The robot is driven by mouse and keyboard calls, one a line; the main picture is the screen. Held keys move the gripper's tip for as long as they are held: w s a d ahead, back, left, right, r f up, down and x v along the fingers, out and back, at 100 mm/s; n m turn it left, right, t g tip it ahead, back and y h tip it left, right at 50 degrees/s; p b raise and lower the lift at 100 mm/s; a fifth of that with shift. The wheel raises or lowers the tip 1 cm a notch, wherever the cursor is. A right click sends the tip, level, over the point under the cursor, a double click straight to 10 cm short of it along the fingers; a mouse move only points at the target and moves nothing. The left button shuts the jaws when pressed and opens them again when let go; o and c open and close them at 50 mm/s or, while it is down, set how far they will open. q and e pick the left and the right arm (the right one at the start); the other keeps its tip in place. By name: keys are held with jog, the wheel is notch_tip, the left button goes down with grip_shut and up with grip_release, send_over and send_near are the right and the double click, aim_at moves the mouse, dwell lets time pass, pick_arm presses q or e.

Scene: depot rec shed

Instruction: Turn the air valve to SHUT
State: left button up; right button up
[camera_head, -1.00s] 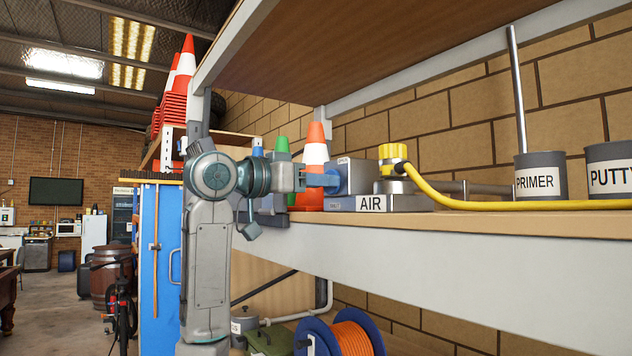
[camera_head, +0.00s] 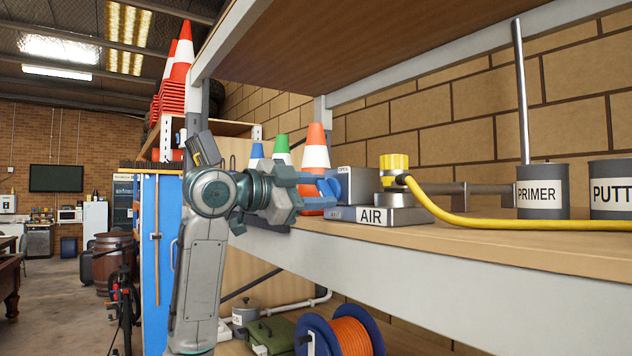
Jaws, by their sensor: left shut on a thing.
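The air valve is a low grey base with a white AIR label (camera_head: 374,216) on the shelf. A grey block (camera_head: 360,185) stands on its left part, with a small plate at its top that seems to read OPEN. A yellow fitting (camera_head: 394,163) sits on the base with a yellow hose running right. My left gripper (camera_head: 328,190) reaches in from the left at the block's left face, its blue fingers rolled to a tilt. It is shut on what appears to be the valve's handle, which the fingers mostly hide. My right gripper is out of view.
A PRIMER tin (camera_head: 541,190) and a PUTTY tin (camera_head: 612,188) stand to the right. Orange (camera_head: 316,158), green (camera_head: 282,152) and blue cones stand behind my left gripper. An upper shelf board (camera_head: 370,45) hangs overhead. An orange hose reel (camera_head: 345,335) sits below.

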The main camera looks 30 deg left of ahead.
pick_arm(q)
jog(key=m+p, duration=0.2)
jog(key=m, duration=0.2)
jog(key=shift+r+m+p, duration=0.1)
jog(key=shift+m+p, duration=0.2)
jog(key=shift+p, duration=0.05)
jog(key=shift+m+p, duration=1.05)
jog(key=shift+m, duration=0.85)
jog(key=shift+f, duration=0.2)
jog(key=o, duration=1)
jog(key=shift+s, duration=0.1)
